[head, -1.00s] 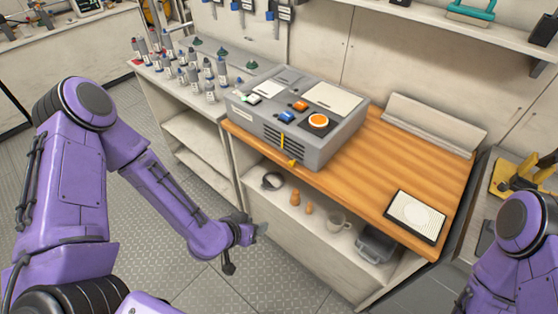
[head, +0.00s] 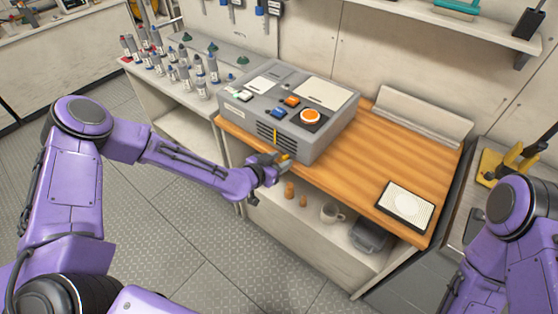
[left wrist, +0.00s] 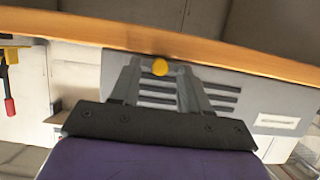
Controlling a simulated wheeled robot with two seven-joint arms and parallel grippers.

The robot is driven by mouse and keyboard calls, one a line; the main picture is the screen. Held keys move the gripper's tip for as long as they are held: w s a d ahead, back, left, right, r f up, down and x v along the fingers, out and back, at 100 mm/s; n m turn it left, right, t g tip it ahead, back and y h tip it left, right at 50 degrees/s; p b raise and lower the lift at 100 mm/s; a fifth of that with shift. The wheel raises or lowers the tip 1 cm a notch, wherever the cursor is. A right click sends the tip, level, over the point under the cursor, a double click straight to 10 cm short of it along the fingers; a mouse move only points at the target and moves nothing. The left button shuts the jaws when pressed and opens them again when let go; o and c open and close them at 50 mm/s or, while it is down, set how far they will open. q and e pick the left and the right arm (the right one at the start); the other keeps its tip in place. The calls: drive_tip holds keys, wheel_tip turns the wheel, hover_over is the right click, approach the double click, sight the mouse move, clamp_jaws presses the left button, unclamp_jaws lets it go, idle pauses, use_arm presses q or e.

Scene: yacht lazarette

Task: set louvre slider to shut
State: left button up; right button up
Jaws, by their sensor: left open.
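The grey box (head: 325,135) stands on the wooden counter. The yellow slider knob (head: 284,157) is low on that front, partly hidden by my left gripper (head: 279,164). In the left wrist view the yellow knob (left wrist: 160,68) shows between the tips of my open left gripper (left wrist: 160,75), with the louvre slots (left wrist: 222,98) behind. I cannot tell whether the fingers touch it. My right arm shows at the right edge, but its gripper is out of view.
The wooden counter (head: 365,165) has its front edge close to my left gripper. A framed white panel (head: 405,206) lies at its right. A mug (head: 331,213) and a dark bin (head: 369,236) are on the shelf below. Several bottles (head: 180,70) stand at the left.

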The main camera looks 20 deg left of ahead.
use_arm(q)
clamp_jaws()
drive_tip(key=b, duration=0.2)
approach(267, 143)
drive_tip(key=x, duration=0.4)
drive_tip(key=shift+w, duration=0.25)
unclamp_jaws()
drive_tip(key=shift+s, duration=0.1)
drive_tip(key=p+v, duration=0.1)
drive_tip(key=v, duration=0.9)
drive_tip(key=shift+s, duration=0.15)
